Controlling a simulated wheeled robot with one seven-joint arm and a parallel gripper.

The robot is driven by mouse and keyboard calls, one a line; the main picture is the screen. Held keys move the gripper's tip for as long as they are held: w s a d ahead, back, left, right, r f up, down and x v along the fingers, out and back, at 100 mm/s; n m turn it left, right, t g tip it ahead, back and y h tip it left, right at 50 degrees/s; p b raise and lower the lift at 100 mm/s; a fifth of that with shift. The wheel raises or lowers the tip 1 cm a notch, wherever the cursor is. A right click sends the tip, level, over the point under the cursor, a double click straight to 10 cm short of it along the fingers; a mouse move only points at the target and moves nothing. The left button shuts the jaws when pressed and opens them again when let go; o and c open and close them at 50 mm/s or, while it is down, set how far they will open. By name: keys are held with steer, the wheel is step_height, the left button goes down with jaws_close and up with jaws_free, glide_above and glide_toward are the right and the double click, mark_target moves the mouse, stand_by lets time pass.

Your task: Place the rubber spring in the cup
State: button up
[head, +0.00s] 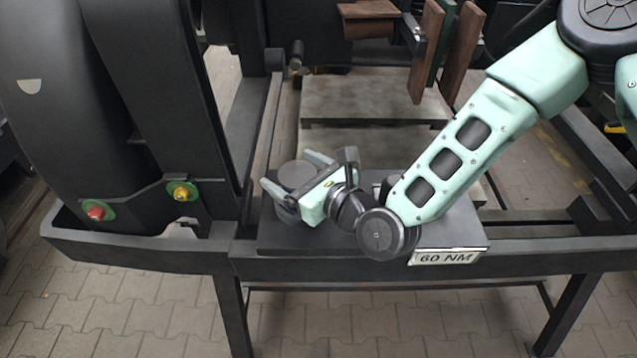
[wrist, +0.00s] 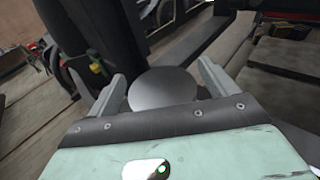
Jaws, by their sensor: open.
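A grey cylinder with a flat round top (head: 297,175), which looks like the rubber spring, stands upright on a dark plate (head: 450,222) at the front of the frame. My gripper (head: 292,173) is open, its fingers reaching along two sides of the cylinder. In the wrist view the round top (wrist: 162,88) shows between the two spread fingers, with a gap visible on each side. I cannot tell whether either finger touches it. My gripper's body hides part of the cylinder's lower side. I cannot make out a separate cup in either view.
A large black wheel-like housing (head: 60,110) stands at the left, with a red plug (head: 96,213) and a yellow plug (head: 181,193). Upright brown boards (head: 463,50) stand behind. A "60 NM" label (head: 446,257) is on the front edge. A grey slab (head: 360,97) lies clear behind my gripper.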

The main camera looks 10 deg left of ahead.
steer(key=b+v, duration=0.1)
steer(key=v, duration=1)
steer(key=shift+b, duration=0.3)
steer(key=shift+f, duration=0.1)
steer(key=n+g+h, duration=0.1)
steer(key=n, duration=0.3)
steer(key=s+d+f+n+g+h, duration=0.1)
steer(key=n+g, duration=0.1)
steer(key=n, duration=0.2)
steer(key=s+f+n+g+h, duration=0.1)
steer(key=n, duration=0.3)
steer(key=shift+s+d+f, duration=0.2)
steer(key=shift+d+f, duration=0.05)
steer(key=s+d+r+n+g+h, duration=0.2)
steer(key=s+d+r+n+h, duration=0.2)
steer(key=d+n, duration=0.5)
steer(key=s+d+r+n+g+h, duration=0.2)
steer(key=s+d+r+n+h, duration=0.3)
steer(key=d+n, duration=0.4)
steer(key=shift+r+n+h, duration=0.4)
steer(key=shift+n+h, duration=0.2)
steer(key=shift+n, duration=0.3)
